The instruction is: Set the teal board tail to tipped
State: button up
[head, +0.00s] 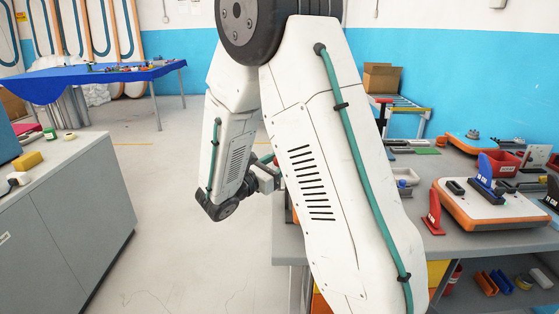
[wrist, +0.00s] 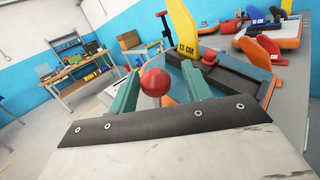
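In the wrist view my gripper (wrist: 160,88) has two teal fingers standing apart. A red ball knob (wrist: 155,82) shows between them, with a visible gap at the right finger. I cannot tell whether the fingers touch it. Just beyond is a teal-blue board (wrist: 173,58) with an orange edge, a long dark bar (wrist: 232,74) and an upright yellow plate marked 13 CM (wrist: 183,28). The fingers hide part of the board, and its tail position cannot be read clearly. In the head view my arm hides the fingertips and this board.
On the grey bench, an orange-edged white board (head: 480,208) with a blue upright stands right of my arm. A red upright piece (head: 434,212) and a red bin (head: 502,163) are near it. A grey cabinet (head: 75,190) stands left. The floor (head: 175,225) between is clear.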

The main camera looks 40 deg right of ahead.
jog(key=shift+w, duration=0.1)
jog(key=shift+a, duration=0.15)
jog(key=a, duration=0.7)
jog(key=shift+s+a+f, duration=0.15)
jog(key=shift+s+f, duration=0.2)
